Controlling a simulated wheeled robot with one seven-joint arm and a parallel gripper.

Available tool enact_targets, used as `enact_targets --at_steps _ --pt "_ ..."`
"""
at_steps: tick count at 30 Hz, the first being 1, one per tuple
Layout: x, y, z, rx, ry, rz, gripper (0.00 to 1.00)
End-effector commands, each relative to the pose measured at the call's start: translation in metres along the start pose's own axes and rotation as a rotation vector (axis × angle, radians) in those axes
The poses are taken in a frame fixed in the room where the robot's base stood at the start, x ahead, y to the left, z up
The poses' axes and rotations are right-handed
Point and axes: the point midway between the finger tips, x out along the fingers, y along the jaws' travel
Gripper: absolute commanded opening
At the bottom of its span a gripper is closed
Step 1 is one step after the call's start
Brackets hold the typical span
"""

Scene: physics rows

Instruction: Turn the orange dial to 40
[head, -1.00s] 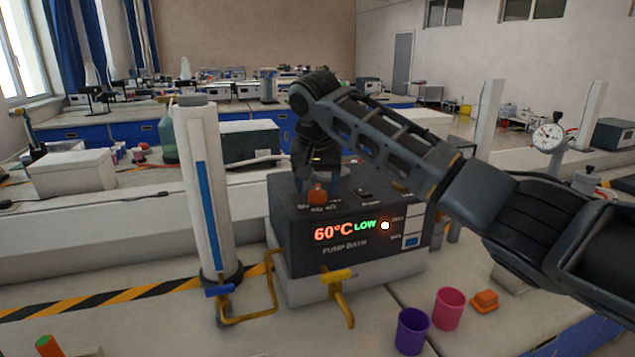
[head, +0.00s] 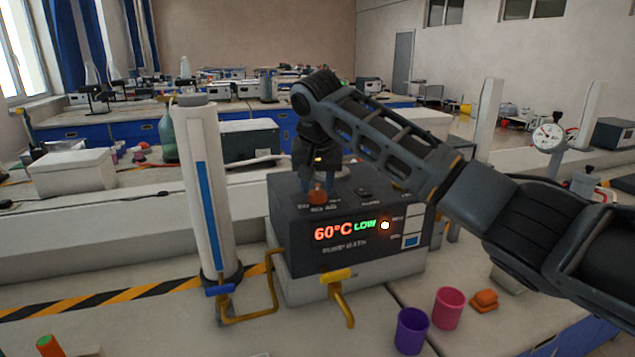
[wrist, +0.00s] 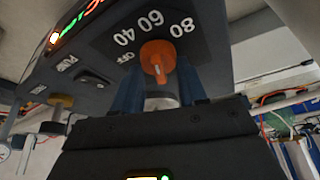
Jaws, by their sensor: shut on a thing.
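The orange dial (head: 317,194) sits on the top of the dark pump bath box (head: 350,240). In the wrist view the orange dial (wrist: 157,60) shows with the marks OFF, 40, 60 and 80 around it. A pale line on the dial is visible, but which mark it points to is unclear. My gripper (head: 320,186) points down from above, its blue fingers on either side of the dial and shut on it. The wrist view also shows my gripper (wrist: 160,90) there. The box's front display reads 60°C and LOW.
A white column with a blue stripe (head: 207,190) stands left of the box. Yellow pipes (head: 340,300) run in front. A purple cup (head: 411,331), a pink cup (head: 449,308) and an orange block (head: 484,300) stand at the front right.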

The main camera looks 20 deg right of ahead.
Motion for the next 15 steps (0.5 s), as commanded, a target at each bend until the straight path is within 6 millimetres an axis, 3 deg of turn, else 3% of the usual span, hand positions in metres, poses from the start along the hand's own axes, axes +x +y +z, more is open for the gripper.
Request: enact_targets --at_steps 15 --pt "-0.0024 0.0013 -0.0008 -0.333 -0.003 -0.142 0.12"
